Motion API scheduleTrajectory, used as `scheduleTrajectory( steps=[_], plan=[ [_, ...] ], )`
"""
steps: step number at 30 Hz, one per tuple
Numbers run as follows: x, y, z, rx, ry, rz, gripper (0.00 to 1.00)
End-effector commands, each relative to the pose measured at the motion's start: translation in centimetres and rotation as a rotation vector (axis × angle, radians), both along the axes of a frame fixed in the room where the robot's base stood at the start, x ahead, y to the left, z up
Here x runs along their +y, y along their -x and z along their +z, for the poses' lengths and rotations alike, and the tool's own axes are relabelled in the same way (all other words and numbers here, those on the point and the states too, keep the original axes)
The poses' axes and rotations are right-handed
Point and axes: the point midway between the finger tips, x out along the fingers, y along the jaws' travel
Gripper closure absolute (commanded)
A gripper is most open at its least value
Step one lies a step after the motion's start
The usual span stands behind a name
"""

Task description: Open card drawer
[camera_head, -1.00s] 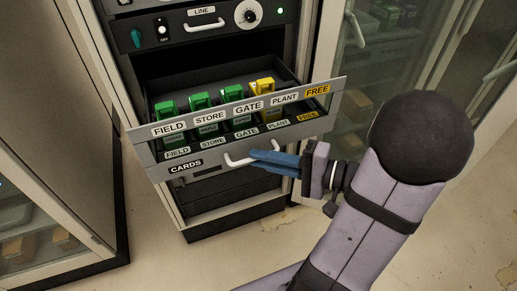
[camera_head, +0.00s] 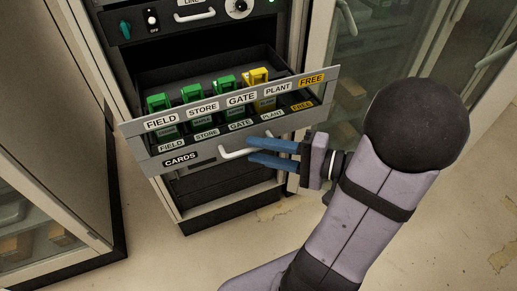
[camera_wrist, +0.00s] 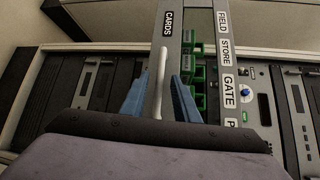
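The card drawer (camera_head: 215,158), labelled CARDS, stands pulled out of the dark cabinet, with its inside showing. In the wrist view the handle (camera_wrist: 158,95) runs between the open fingers, with gaps on both sides. The drawer's grey front (camera_wrist: 187,20) also shows there.
Above the drawer is a panel with a switch (camera_head: 152,18) and a round dial (camera_head: 240,7). A glass-fronted cabinet (camera_head: 400,50) stands at the right and another cabinet (camera_head: 50,130) at the left. The floor (camera_head: 240,245) in front is clear.

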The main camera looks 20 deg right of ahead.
Motion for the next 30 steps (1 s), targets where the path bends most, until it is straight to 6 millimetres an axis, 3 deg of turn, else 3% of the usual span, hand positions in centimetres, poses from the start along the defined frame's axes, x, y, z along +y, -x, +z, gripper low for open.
scheduleTrajectory(
  steps=[15, 30],
  plan=[
    [-4.2, 4.0, 0.7, 0.000, 0.002, -0.002, 0.72],
    [-4.6, 4.6, 0.9, 0.001, 0.000, 0.002, 0.72]
  ],
)
